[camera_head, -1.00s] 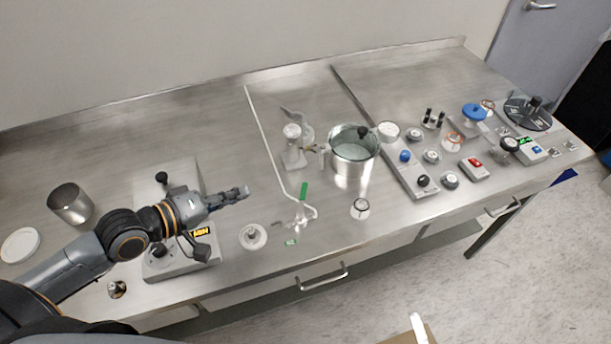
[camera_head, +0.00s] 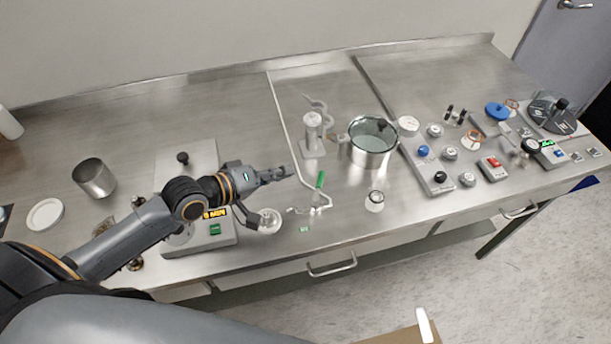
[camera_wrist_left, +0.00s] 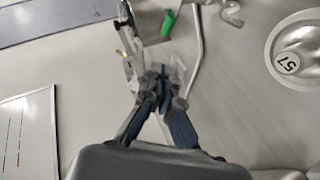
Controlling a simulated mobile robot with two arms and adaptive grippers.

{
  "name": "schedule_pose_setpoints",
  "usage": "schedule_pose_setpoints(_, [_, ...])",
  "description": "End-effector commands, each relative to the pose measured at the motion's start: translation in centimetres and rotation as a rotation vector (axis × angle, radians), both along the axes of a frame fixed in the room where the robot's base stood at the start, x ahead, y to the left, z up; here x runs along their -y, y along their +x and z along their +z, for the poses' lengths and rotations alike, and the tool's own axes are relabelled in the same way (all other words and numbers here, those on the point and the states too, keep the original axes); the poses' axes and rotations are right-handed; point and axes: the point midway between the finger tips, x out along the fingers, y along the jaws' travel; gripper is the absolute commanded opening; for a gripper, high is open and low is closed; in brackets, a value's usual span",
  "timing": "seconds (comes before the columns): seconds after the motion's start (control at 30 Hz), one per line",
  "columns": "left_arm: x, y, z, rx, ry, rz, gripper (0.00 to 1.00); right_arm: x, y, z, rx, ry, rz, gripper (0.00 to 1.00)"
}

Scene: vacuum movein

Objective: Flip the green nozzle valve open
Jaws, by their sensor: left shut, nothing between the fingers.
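The green nozzle valve (camera_head: 320,179) is a small green lever on a clear glass nozzle (camera_head: 312,207) near the front middle of the bench. In the head view the lever stands nearly upright. My left gripper (camera_head: 290,172) is shut and empty, just left of the lever and apart from it in that picture. In the left wrist view the green lever (camera_wrist_left: 168,22) lies beyond the fingertips of my left gripper (camera_wrist_left: 160,72), near the top edge. The fingertips overlap part of the glass there, and I cannot tell whether they touch it. My right gripper is not in view.
A glass-lidded metal pot (camera_head: 372,153) and a white stand (camera_head: 312,140) sit behind and right of the nozzle. A small glass jar (camera_head: 375,200) is to the right. A control box (camera_head: 214,229) sits under my left arm. A steel cup (camera_head: 94,178) stands at left.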

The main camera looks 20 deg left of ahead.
Motion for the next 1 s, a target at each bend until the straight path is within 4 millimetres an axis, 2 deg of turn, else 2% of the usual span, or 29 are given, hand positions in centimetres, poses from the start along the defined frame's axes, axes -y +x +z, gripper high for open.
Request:
schedule_pose_setpoints(0.13, [1.6,2.5,-0.8,0.002,-0.004,0.0,0.0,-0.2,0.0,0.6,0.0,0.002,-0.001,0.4])
schedule_pose_setpoints(0.2, [2.7,2.3,-1.6,-0.002,-0.005,0.0,0.0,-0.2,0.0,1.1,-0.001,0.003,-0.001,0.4])
schedule_pose_setpoints(0.4, [4.3,2.4,-2.9,0.0,-0.002,0.0,0.0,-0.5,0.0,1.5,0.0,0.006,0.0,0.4])
schedule_pose_setpoints(1.0, [4.9,2.3,-3.2,0.001,0.001,-0.005,0.0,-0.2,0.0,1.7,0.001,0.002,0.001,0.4])
